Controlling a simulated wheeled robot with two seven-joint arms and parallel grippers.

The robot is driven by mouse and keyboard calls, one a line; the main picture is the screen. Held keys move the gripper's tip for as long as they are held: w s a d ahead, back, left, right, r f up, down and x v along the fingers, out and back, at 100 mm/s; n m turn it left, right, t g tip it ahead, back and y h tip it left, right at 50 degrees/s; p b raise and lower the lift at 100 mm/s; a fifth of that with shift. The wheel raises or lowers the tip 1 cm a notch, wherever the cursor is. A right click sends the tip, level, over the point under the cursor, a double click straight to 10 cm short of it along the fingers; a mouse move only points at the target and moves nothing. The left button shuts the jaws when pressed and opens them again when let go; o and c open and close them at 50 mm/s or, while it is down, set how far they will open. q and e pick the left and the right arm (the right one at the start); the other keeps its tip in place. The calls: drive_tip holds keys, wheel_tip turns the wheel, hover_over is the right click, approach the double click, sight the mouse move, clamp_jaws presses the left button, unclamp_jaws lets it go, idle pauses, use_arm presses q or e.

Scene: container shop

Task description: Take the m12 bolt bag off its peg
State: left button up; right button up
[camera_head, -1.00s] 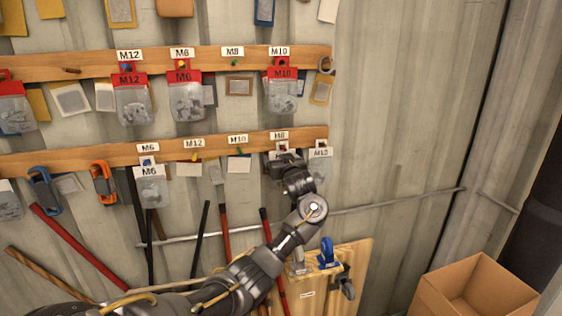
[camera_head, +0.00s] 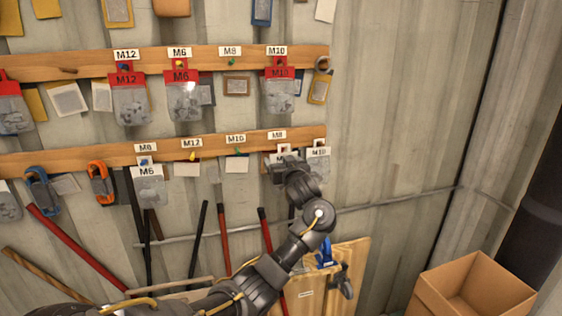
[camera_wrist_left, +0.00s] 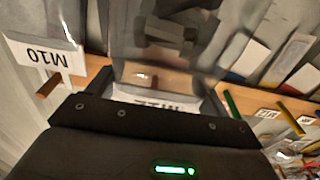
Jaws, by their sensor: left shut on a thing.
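My left gripper (camera_head: 284,170) is at the right end of the lower wooden rail, below the M8 label, shut on a clear bag with a white header card (camera_head: 284,152). In the left wrist view the bag's white card (camera_wrist_left: 155,103) is upside down and partly covered; it seems to read M12. The clear bag (camera_wrist_left: 165,45) spans the space in front of the gripper. The card's top is still at the rail; whether its hole is around the peg I cannot tell. Another M12 bag with a red header (camera_head: 130,98) hangs on the upper rail. My right gripper is not in view.
An M10 bag (camera_head: 318,158) hangs close to the right of my gripper; its card (camera_wrist_left: 42,54) also shows in the left wrist view. Other bags and carabiners (camera_head: 102,182) hang left. An open cardboard box (camera_head: 470,290) stands low right. The wall at right is bare.

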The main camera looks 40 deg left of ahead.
use_arm(q)
drive_tip(key=shift+s+d, duration=0.15)
drive_tip(key=shift+d, duration=0.1)
drive_tip(key=shift+v, duration=2.45)
